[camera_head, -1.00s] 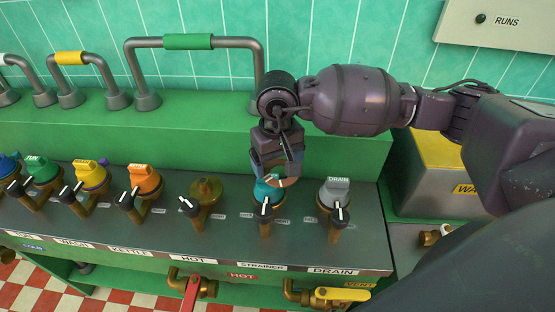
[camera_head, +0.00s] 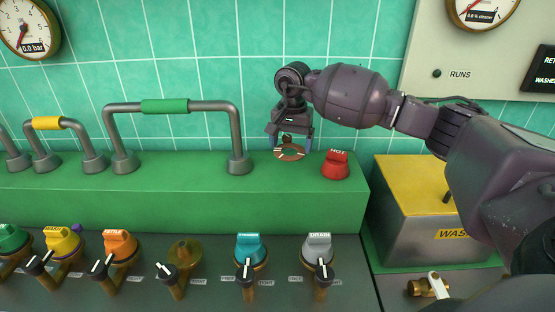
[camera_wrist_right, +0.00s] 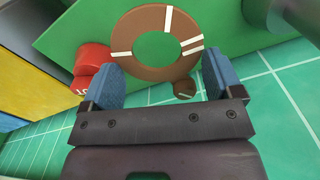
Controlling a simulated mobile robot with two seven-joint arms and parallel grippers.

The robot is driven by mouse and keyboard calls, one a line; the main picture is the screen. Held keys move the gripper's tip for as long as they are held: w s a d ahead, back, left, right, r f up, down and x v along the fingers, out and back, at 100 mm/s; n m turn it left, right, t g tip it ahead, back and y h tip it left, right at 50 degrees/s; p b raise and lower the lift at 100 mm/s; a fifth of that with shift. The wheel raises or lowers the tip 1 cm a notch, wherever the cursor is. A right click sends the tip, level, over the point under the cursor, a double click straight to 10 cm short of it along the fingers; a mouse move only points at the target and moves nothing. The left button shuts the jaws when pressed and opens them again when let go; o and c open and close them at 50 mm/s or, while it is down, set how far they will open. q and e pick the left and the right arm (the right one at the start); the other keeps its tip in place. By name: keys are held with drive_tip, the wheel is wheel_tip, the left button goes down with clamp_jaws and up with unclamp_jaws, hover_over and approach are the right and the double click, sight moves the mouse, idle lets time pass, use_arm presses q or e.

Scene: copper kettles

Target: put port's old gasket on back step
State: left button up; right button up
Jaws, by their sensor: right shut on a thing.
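The old gasket (camera_head: 278,154) is a flat brown ring with white marks. My right gripper (camera_head: 289,143) is shut on it, over the rear part of the green back step (camera_head: 190,182). In the right wrist view the gasket (camera_wrist_right: 130,37) shows at the two blue fingertips (camera_wrist_right: 163,80). I cannot tell whether it touches the step. The open brass port (camera_head: 183,252) stands uncapped in the front row, left of the teal-capped port (camera_head: 249,248). My left gripper is out of view.
A red HOT cap (camera_head: 336,165) stands on the step just right of the gasket. Grey pipe handles (camera_head: 238,150) rise from the step to the left. A yellow-topped box (camera_head: 415,190) is at the right. The tiled wall is close behind.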

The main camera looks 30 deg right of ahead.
sight(291, 173)
drive_tip(key=shift+d+f+m, duration=0.1)
drive_tip(key=shift+f+m, duration=0.05)
drive_tip(key=shift+m, duration=0.25)
drive_tip(key=shift+f, duration=0.15)
wheel_tip(291, 173, down, 6)
drive_tip(key=shift+r+b, duration=0.15)
drive_tip(key=shift+b, duration=0.95)
drive_tip(key=shift+f, duration=0.2)
drive_tip(key=shift+r, duration=0.1)
drive_tip(key=shift+f, duration=0.25)
